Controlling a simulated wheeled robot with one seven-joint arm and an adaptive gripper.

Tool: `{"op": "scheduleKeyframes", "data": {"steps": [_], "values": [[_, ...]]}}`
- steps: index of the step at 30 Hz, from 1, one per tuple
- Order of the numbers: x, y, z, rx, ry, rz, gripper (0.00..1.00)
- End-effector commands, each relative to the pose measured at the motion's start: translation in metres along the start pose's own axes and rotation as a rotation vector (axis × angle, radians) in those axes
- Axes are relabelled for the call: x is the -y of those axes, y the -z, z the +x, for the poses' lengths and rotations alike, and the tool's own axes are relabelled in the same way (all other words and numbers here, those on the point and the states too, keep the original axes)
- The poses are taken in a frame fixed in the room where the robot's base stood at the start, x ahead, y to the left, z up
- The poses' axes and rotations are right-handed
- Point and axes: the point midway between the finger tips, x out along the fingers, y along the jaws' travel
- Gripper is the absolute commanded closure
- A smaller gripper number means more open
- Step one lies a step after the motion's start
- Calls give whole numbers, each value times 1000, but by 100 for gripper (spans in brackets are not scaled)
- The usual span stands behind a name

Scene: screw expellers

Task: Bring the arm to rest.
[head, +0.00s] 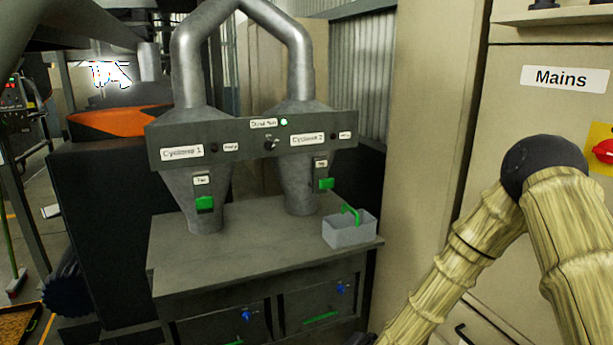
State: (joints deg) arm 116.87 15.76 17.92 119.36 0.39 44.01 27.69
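My arm shows at the right of the head view, its links covered in a pale yellow ribbed sleeve with a dark round joint at the top. It is bent at that joint, with one link running down and left to the bottom edge and another down to the right corner. It stands in front of the beige cabinet (425,150). My gripper is outside the picture, so I cannot see its fingers or whether it holds anything.
A grey cyclone bench (180,255) with two cones and a labelled panel (245,155) stands left of my arm. A grey box with a green handle (350,232) sits on its right corner. A "Mains" label (563,78) and red switch (603,151) are close behind my arm.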

Motion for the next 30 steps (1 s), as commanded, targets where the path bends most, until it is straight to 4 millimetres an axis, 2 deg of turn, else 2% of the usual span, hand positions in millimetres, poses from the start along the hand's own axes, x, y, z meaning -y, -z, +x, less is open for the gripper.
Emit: {"op": "scheduleKeyframes", "data": {"steps": [1,8,14,18,21,24,27,30], "values": [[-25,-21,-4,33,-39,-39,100],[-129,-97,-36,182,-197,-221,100],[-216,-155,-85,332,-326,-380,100],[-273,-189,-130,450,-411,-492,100],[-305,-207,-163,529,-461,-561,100],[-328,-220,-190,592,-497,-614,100],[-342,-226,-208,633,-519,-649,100],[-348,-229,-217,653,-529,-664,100]]}}
